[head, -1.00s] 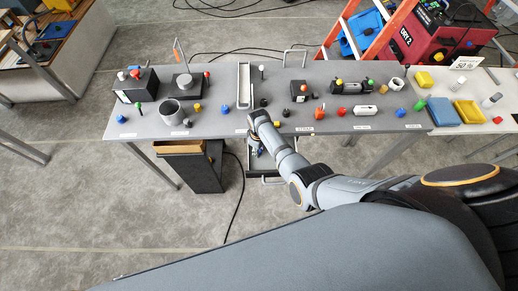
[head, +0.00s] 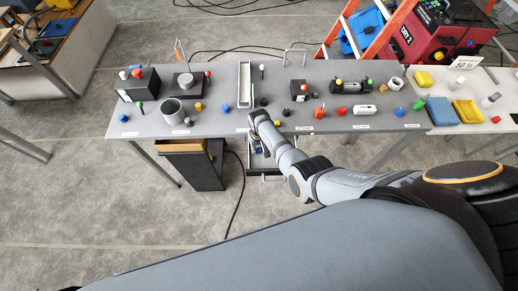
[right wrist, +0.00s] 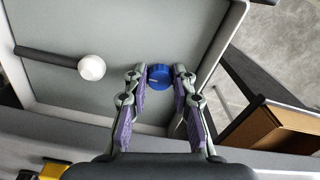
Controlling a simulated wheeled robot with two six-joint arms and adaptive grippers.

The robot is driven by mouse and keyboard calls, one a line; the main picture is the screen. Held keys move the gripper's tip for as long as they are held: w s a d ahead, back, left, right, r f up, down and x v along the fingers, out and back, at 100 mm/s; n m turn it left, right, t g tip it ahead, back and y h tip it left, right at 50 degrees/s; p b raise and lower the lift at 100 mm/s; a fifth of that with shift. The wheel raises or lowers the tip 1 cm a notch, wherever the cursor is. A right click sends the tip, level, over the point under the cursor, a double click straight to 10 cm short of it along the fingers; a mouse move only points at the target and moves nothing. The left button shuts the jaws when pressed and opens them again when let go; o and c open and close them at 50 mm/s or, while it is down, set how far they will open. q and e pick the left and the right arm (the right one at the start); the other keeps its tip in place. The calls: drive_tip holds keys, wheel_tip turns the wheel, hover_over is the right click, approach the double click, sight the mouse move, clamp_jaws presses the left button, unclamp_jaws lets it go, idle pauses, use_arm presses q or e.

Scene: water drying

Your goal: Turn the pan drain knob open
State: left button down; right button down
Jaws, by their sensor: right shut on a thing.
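The blue pan drain knob (right wrist: 158,76) shows in the right wrist view, with a pale line on its face. My right gripper (right wrist: 160,84) is shut on it, one fingertip on each side. The knob sits over the grey pan (right wrist: 125,98), near its rim. A dark lever with a white ball end (right wrist: 91,67) lies left of the knob. In the head view the pan (head: 268,168) is below the table's front edge, and my right arm reaches down to it and partly hides it. My left gripper is not in view.
The grey table (head: 215,128) carries several knobs, boxes and cups. A dark cabinet with an open wooden top (head: 182,147) stands left of the pan. In the right wrist view a brown box (right wrist: 268,140) lies at the right. A black cable runs on the floor.

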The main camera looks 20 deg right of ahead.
sight(259, 150)
idle(0.5)
drive_tip(key=c, duration=1.4)
unclamp_jaws()
wheel_tip(259, 150, up, 12)
